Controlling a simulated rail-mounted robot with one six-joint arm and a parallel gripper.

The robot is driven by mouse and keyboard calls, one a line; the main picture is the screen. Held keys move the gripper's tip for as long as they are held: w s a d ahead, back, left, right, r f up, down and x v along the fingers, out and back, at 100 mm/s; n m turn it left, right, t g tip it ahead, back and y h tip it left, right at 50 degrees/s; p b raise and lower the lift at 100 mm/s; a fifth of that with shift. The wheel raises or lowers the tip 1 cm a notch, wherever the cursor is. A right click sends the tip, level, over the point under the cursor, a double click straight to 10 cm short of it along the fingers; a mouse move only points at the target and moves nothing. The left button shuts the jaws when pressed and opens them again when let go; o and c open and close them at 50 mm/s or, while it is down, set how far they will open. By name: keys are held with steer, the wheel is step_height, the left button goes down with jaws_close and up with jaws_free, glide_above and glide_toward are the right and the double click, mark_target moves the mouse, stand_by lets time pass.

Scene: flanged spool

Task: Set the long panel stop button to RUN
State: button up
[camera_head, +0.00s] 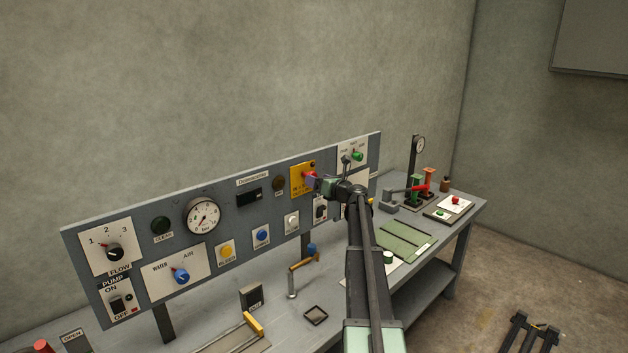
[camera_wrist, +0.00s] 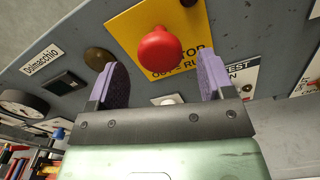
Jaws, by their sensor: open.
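The stop button (camera_wrist: 160,49) is a red mushroom head on a yellow plate (camera_wrist: 121,26) of the long panel. In the wrist view the plate's lettering is partly hidden; "OUT" and "RU" show. I cannot tell whether the button is pressed in or out. My gripper (camera_head: 313,180) is at the plate, and its open purple-padded fingers appear on either side of the button in the wrist view. A gap shows between each finger and the red head. I cannot tell how deep the fingers reach around it. In the head view my gripper covers most of the button.
The long grey panel (camera_head: 240,228) carries a gauge (camera_head: 202,216), knobs, switches and coloured buttons. A dark round button (camera_wrist: 98,57) sits left of the plate, and a TEST label (camera_wrist: 238,68) right of it. The workbench (camera_head: 335,272) below holds tools and a red-and-green fixture (camera_head: 422,187).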

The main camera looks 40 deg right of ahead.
steer(key=s, duration=0.8)
steer(key=shift+d, duration=0.3)
